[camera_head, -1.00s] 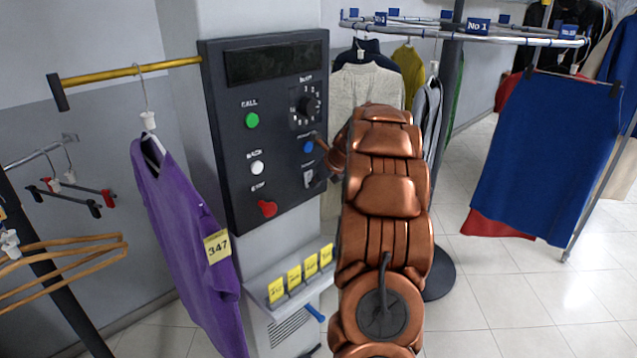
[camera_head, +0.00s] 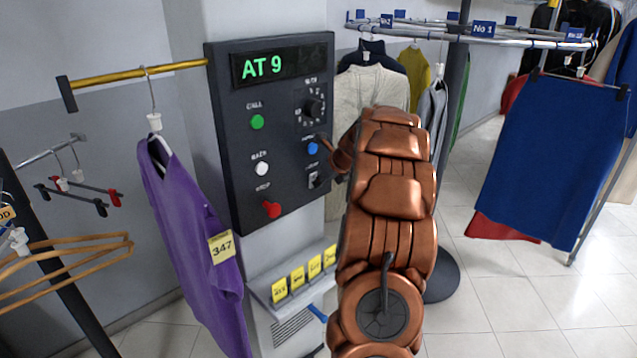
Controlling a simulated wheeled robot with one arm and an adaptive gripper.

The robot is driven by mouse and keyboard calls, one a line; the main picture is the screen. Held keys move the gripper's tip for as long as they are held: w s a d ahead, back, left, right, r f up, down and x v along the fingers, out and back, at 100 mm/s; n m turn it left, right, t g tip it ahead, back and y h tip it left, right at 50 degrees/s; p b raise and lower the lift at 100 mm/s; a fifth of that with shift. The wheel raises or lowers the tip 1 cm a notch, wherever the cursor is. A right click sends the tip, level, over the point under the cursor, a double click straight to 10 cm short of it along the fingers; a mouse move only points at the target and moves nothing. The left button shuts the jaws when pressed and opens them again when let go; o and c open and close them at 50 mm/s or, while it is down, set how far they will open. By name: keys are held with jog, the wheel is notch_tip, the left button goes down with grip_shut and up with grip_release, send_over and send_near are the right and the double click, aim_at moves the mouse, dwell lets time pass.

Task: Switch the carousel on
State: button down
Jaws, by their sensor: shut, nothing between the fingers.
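The carousel's dark control panel (camera_head: 282,140) is on the grey pillar. Its display (camera_head: 270,66) is lit with green text "AT 9". On it are a green call button (camera_head: 257,122), a white back button (camera_head: 262,169), a red stop knob (camera_head: 271,209), a rotary dial (camera_head: 313,108), a blue button (camera_head: 313,148) and a small power rocker switch (camera_head: 314,180). My gripper (camera_head: 323,143) is shut and empty, its tip just in front of the panel's right side, near the blue button and above the rocker. My arm hides most of the gripper.
The carousel rail (camera_head: 480,38) with numbered blue tags and hanging garments is behind, to the right. A purple shirt (camera_head: 190,230) tagged 347 hangs from a brass rod left of the panel. A ledge with yellow tickets (camera_head: 297,278) is below. Wooden hangers (camera_head: 70,255) are at left.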

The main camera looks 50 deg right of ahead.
jog(key=shift+r+p, duration=0.65)
jog(key=shift+p, duration=0.05)
jog(key=s+f+b+v, duration=0.1)
jog(key=s+v, duration=0.1)
jog(key=v, duration=1.1)
jog(key=shift+f, duration=0.3)
jog(key=shift+w+a, duration=0.15)
